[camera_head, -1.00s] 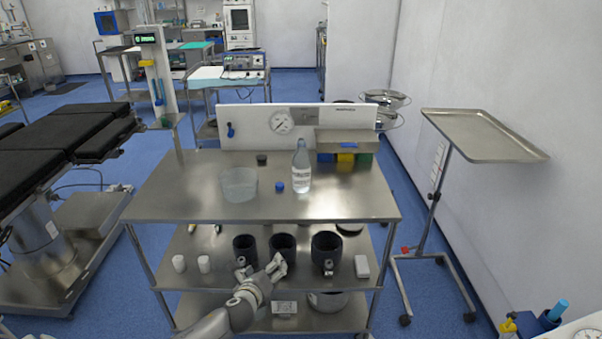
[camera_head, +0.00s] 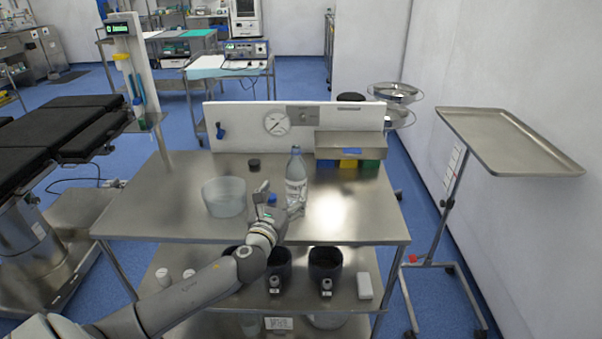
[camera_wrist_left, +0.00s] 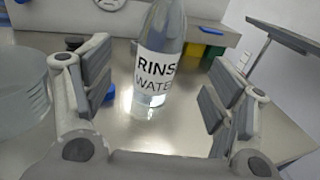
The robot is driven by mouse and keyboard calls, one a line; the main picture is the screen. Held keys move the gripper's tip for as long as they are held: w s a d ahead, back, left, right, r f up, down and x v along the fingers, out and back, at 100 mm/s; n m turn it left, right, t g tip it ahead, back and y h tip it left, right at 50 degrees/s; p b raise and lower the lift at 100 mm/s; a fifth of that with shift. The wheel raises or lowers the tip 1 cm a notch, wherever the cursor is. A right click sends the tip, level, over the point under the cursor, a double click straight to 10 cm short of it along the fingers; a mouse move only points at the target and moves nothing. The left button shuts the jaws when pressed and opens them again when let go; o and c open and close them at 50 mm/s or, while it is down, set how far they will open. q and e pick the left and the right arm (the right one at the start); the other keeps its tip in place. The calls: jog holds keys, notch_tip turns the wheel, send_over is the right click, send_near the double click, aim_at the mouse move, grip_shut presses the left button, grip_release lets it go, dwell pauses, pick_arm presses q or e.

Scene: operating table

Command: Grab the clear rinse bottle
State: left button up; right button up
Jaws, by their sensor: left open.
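The clear rinse bottle (camera_head: 296,178) stands upright on the steel cart's top shelf. In the left wrist view, the bottle (camera_wrist_left: 158,62) shows its white label reading "RINS" and "WATE", and its top is cut off. My left gripper (camera_head: 280,198) is open just in front of the bottle, over the cart top. In the left wrist view the open fingers (camera_wrist_left: 160,100) have the bottle ahead between them, apart from both. My right gripper is not in view.
A clear tub (camera_head: 224,197) stands left of the bottle, and a blue cap (camera_head: 272,199) lies close by the gripper. A dark round item (camera_head: 254,164) lies behind. A gauge panel (camera_head: 235,122) and colored bins (camera_head: 350,163) line the back. The cart top's right side is clear.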

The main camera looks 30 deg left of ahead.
aim_at(293, 180)
pick_arm(q)
jog(key=shift+x, duration=1)
jog(key=shift+r+x, duration=0.25)
jog(key=shift+x, duration=0.95)
jog(key=shift+w+a+f, duration=0.1)
jog(key=shift+w, duration=0.2)
jog(key=shift+w+a, duration=0.15)
jog(key=shift+w, duration=0.3)
jog(key=x, duration=0.3)
jog(key=shift+w+a+f, duration=0.1)
jog(key=shift+w+f, duration=0.15)
jog(key=shift+w, duration=0.35)
jog(key=shift+c, duration=0.7)
jog(key=c, duration=1.2)
jog(key=shift+r, duration=0.1)
jog(key=shift+c, duration=0.4)
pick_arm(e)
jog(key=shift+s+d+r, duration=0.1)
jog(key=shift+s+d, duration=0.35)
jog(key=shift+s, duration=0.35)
pick_arm(q)
jog(key=shift+a+r, duration=0.1)
jog(key=shift+r, duration=0.05)
